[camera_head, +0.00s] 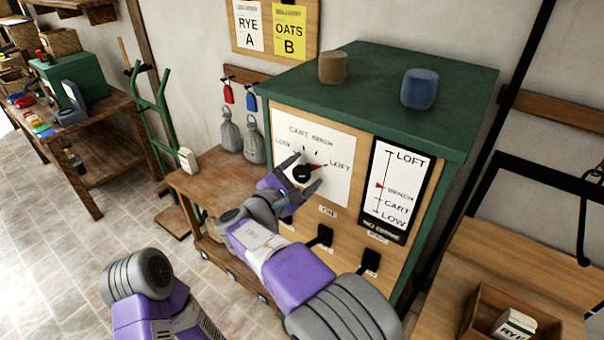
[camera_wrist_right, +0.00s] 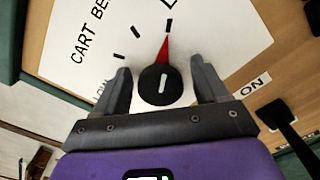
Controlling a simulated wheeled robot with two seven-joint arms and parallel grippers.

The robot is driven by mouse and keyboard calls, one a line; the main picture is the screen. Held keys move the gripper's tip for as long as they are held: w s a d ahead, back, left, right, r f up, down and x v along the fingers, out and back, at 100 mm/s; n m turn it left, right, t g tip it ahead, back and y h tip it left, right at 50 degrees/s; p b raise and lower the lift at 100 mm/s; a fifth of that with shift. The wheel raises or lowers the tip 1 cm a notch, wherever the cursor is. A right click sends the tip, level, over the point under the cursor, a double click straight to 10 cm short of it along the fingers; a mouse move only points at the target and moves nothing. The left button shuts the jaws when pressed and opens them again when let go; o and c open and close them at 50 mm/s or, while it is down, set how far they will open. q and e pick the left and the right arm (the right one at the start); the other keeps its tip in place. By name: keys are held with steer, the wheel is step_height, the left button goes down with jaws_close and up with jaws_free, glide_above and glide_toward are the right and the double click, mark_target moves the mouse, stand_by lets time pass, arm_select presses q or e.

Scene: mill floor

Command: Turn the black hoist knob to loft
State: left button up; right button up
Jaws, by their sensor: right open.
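The black hoist knob (camera_head: 302,175) sits on a white dial plate (camera_head: 338,189) on the front of a wooden cabinet with a green top. Its red pointer points right, toward the mark beside LOFT. In the right wrist view the knob (camera_wrist_right: 161,86) has a white line, and the red pointer (camera_wrist_right: 164,50) lines up with a black tick. My right gripper (camera_head: 301,176) is open, with one finger on each side of the knob; gaps show in the right wrist view (camera_wrist_right: 160,75). My left gripper is out of view; only part of that arm shows.
A level gauge (camera_head: 396,190) right of the dial has its red marker near BENCH. Two black levers (camera_head: 320,237) (camera_head: 370,262) are below. A brown and a blue object (camera_head: 419,88) stand on the cabinet top. A wooden cart (camera_head: 205,184) is at left.

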steer(key=v, duration=0.7)
steer(key=shift+s, duration=0.2)
steer(key=shift+a, duration=0.2)
